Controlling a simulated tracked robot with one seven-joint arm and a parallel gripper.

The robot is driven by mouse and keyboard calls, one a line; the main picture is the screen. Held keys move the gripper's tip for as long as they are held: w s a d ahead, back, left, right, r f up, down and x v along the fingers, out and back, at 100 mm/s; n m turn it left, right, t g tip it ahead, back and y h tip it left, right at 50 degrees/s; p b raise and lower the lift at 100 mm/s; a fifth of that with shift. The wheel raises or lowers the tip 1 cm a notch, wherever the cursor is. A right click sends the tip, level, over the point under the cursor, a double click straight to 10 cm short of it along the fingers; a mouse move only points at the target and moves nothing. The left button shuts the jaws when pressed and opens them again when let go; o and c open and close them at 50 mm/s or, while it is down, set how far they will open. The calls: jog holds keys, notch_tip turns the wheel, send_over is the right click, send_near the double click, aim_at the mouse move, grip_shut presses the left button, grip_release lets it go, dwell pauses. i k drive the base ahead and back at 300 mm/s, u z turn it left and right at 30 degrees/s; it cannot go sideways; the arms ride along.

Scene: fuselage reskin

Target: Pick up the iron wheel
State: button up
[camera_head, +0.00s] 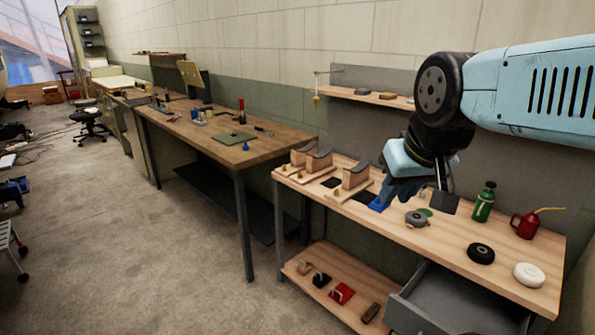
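A grey metallic wheel (416,217), which looks like the iron wheel, lies flat on the light wooden bench (452,235). A black wheel (481,253) and a white wheel (528,274) lie apart from it, nearer the bench's right front. My gripper (422,203) hangs over the bench just above the grey wheel. A dark finger is seen on its right, and a blue part shows on its left. The fingers look spread, with nothing visible held between them. I cannot tell the exact height of the fingertips above the wheel.
A green bottle (484,201) and a red oil can (525,224) stand right of my gripper. Wooden stands (356,174) are on the bench's left. A grey drawer (459,305) hangs open below the front edge. A wall shelf (362,95) is behind.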

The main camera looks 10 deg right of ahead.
aim_at(416, 218)
jog(key=z, duration=0.1)
jog(key=k, duration=0.5)
jog(key=z, duration=0.6)
jog(key=i, duration=0.6)
jog(key=z, duration=0.1)
